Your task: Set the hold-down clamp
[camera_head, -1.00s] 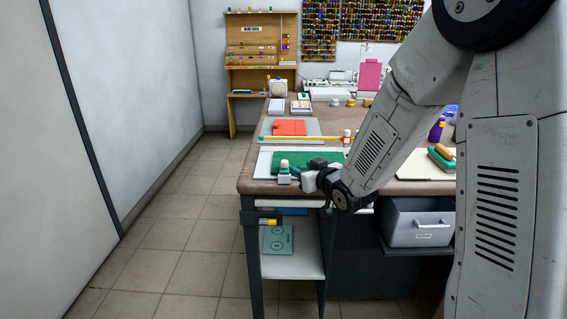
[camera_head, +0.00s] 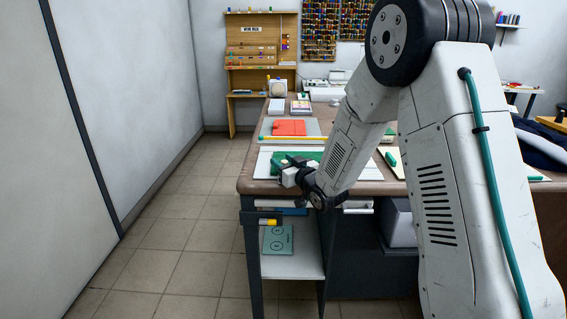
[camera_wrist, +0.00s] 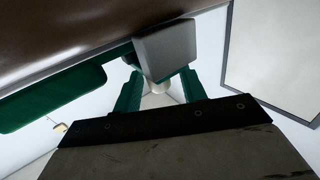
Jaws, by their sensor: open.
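My gripper (camera_head: 287,174) is at the left end of the front table edge in the head view, over the spot of the small green and white clamp, which is mostly hidden there. In the wrist view my gripper (camera_wrist: 160,88) is open, with dark green fingers spread apart. A pale grey block (camera_wrist: 165,48), which looks like the clamp's body, sits just beyond the fingers. A small whitish cylindrical part shows between them; I cannot tell whether it touches either finger. A rounded green piece (camera_wrist: 52,98) is at the left of the wrist view.
The brown table (camera_head: 250,185) has a green piece (camera_head: 290,157) on a white board, and a red piece (camera_head: 288,128) behind. A teal box (camera_head: 278,240) is on the lower shelf. Floor (camera_head: 170,215) to the left is clear.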

